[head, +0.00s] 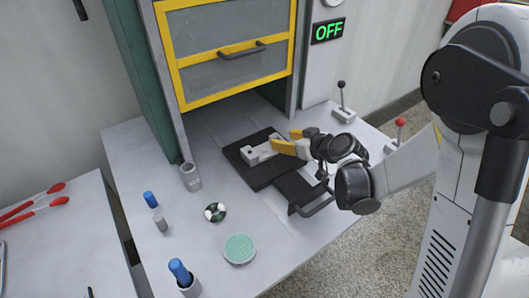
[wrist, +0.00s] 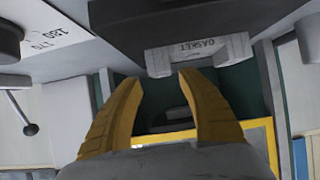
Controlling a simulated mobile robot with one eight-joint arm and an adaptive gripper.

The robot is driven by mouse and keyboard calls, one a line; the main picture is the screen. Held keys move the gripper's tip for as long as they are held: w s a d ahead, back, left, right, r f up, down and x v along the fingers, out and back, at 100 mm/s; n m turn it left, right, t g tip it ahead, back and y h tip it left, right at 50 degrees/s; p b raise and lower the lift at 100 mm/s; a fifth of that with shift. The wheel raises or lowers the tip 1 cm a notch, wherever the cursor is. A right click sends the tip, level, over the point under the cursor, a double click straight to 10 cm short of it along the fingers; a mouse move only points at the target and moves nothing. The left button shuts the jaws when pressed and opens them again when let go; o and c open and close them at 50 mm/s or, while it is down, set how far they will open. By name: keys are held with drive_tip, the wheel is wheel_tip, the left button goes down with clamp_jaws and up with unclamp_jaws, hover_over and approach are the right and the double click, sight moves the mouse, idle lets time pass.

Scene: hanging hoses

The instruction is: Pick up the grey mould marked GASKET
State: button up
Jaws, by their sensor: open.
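The grey mould marked GASKET (head: 256,154) sits on a black plate (head: 258,178) in front of the yellow-framed cabinet. In the wrist view the mould (wrist: 199,53) appears at the upper middle, its lettering upside down. My gripper (head: 284,141) has yellow fingers and is at the right end of the mould in the head view. In the wrist view my gripper (wrist: 158,77) is open, with the mould just beyond the fingertips and somewhat right of centre. Nothing is between the fingers.
The cabinet's yellow-framed door (head: 231,55) is raised above the plate. A black handle (head: 312,205) projects at the plate's front. A grey cup (head: 190,177), a round green dish (head: 239,249) and blue-capped items stand to the left.

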sight(278, 137)
drive_tip(key=b+x, duration=0.1)
drive_tip(key=x, duration=0.2)
drive_tip(key=shift+w+a+f, duration=0.1)
drive_tip(key=shift+w+f, duration=0.15)
drive_tip(key=shift+f, duration=0.1)
drive_tip(key=shift+r, duration=0.1)
clamp_jaws()
drive_tip(key=shift+r, duration=0.1)
